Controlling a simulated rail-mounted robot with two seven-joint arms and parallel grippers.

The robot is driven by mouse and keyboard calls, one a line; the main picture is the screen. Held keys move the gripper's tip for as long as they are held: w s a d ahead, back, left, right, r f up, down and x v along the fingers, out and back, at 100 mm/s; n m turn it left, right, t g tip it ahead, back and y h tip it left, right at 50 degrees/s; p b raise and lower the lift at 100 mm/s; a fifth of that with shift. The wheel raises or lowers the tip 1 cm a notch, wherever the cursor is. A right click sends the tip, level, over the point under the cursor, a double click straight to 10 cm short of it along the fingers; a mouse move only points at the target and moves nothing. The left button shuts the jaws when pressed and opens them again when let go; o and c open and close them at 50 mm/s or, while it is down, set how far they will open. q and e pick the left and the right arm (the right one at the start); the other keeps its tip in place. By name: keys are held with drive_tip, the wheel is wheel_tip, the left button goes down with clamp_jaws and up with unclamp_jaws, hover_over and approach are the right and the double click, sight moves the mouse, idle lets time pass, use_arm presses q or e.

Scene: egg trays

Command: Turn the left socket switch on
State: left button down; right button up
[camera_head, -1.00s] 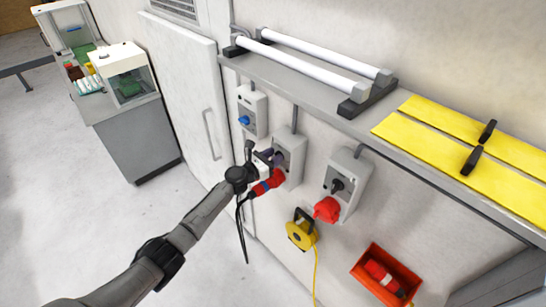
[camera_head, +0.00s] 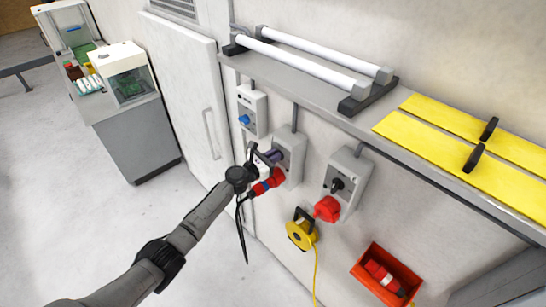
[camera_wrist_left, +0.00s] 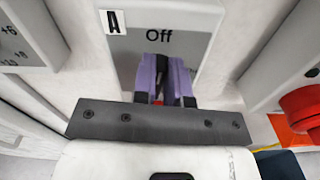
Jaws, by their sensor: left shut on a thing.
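The left socket box (camera_head: 291,148) is a grey box on the wall with a red plug (camera_head: 264,186) at its lower end. My left gripper (camera_head: 273,156) reaches its front. In the left wrist view, the purple fingers (camera_wrist_left: 165,75) are shut at the box's front plate (camera_wrist_left: 205,25), just below the printed word "Off" and beside a letter "A". My right gripper is in no view.
To the right is a similar box (camera_head: 347,180) with a black knob and a red socket (camera_head: 327,208). To the left is a box with a blue knob (camera_head: 244,119). A shelf (camera_head: 300,93) runs above.

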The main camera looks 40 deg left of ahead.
use_arm(q)
drive_tip(key=m+b, duration=0.1)
drive_tip(key=m, duration=0.1)
drive_tip(key=m+b, duration=0.1)
drive_tip(key=m, duration=0.1)
drive_tip(key=shift+d+f, duration=0.2)
drive_tip(key=shift+d, duration=0.2)
drive_tip(key=m, duration=0.1)
drive_tip(key=m+b, duration=0.2)
drive_tip(key=m, duration=0.1)
drive_tip(key=shift+d+f, duration=0.2)
drive_tip(key=shift+d, duration=0.05)
drive_tip(key=m+b, duration=0.2)
drive_tip(key=m, duration=0.1)
drive_tip(key=f+m+b, duration=0.1)
drive_tip(key=m+b, duration=0.1)
drive_tip(key=m, duration=0.1)
drive_tip(key=shift+s+d, duration=0.1)
drive_tip(key=shift+d, duration=0.1)
drive_tip(key=shift+m+b, duration=0.85)
drive_tip(key=shift+m, duration=0.55)
drive_tip(key=c, duration=1.2)
unclamp_jaws()
drive_tip(key=shift+o, duration=0.2)
